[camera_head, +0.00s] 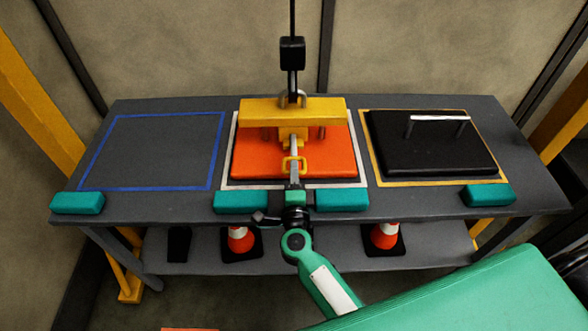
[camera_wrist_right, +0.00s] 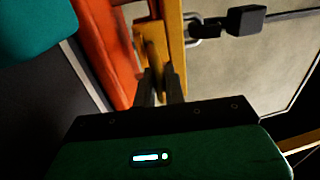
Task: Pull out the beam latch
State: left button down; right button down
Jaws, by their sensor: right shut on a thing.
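The yellow beam (camera_head: 330,109) lies across the top of the orange block (camera_head: 255,158) at the middle station and also shows in the right wrist view (camera_wrist_right: 174,40). The beam latch (camera_head: 304,165), a yellow loop-shaped handle with a grey bar, is at the beam's front middle; in the right wrist view a yellow part (camera_wrist_right: 152,48) lies between my fingers' tips. My right gripper (camera_head: 295,175) reaches in from the front and is shut on the latch. Its fingers (camera_wrist_right: 159,82) partly hide the grip. My left gripper is not in view.
A hook with a black block (camera_head: 292,54) hangs above the beam. A blue-outlined area (camera_head: 150,150) on the left is empty. A black block (camera_head: 420,150) with a white-topped handle stands right. Teal pads (camera_head: 341,200) line the table's front edge. Cones (camera_head: 386,236) stand on the lower shelf.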

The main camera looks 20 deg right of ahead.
jog(key=shift+s+a+f, duration=0.1)
jog(key=shift+s+f, duration=0.05)
jog(key=shift+f, duration=0.05)
jog(key=c, duration=1.7)
grip_release()
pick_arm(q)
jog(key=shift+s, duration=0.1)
pick_arm(e)
jog(key=shift+o, duration=0.6)
jog(key=shift+s+r, duration=0.15)
